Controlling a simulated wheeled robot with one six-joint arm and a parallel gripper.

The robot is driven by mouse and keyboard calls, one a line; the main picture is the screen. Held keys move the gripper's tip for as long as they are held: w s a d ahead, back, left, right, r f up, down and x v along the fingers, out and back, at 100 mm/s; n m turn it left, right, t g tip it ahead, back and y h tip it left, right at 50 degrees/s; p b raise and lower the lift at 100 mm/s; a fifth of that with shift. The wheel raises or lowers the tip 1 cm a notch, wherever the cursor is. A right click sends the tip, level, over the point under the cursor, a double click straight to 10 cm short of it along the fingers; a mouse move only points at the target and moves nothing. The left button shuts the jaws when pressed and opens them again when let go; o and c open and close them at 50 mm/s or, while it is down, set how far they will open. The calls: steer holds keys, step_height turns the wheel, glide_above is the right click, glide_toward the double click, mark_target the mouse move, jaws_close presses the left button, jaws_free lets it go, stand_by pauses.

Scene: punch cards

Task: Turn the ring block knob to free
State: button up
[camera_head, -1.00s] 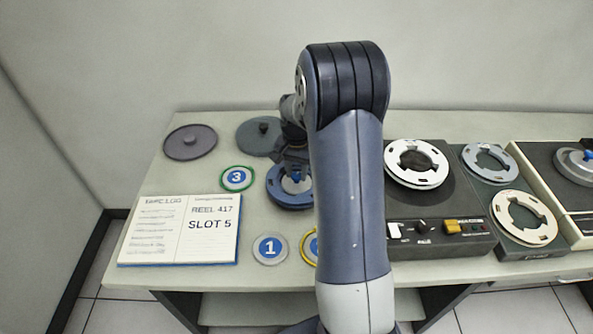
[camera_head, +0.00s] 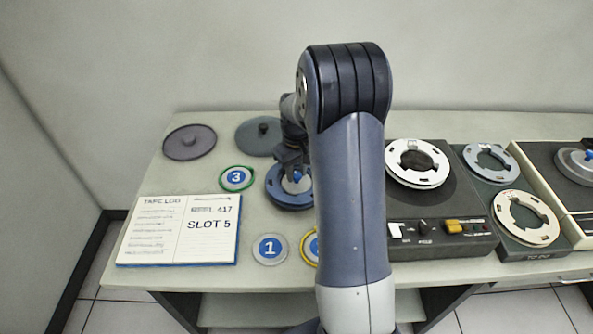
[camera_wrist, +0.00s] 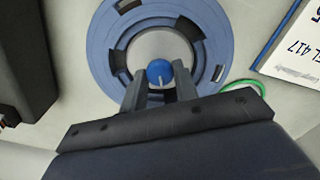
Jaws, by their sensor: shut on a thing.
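The ring block is a flat blue ring (camera_head: 287,202) with dark slots, lying on the table left of my arm. In the wrist view it fills the top middle (camera_wrist: 216,45), around a pale centre. A round blue knob (camera_wrist: 158,71) with a thin light line pointing down shows at its centre. The knob also shows small in the head view (camera_head: 297,178). My gripper (camera_wrist: 159,86) has one finger on each side of the knob and is shut on it. The fingertips partly hide the knob's lower sides. I cannot read any free mark.
An open logbook (camera_head: 150,240) reads "SLOT 5". Discs marked 3 (camera_head: 236,178) and 1 (camera_head: 270,248) lie close to the ring. Two grey discs, one at the far left (camera_head: 189,143), lie behind. A tape deck (camera_head: 440,240) with a white reel stands right of my arm.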

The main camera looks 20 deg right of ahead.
mark_target(297, 174)
steer(key=shift+n, duration=1.2)
steer(key=o, duration=1)
steer(key=shift+c, duration=0.2)
steer(key=shift+r, duration=0.1)
step_height(297, 174, up, 11)
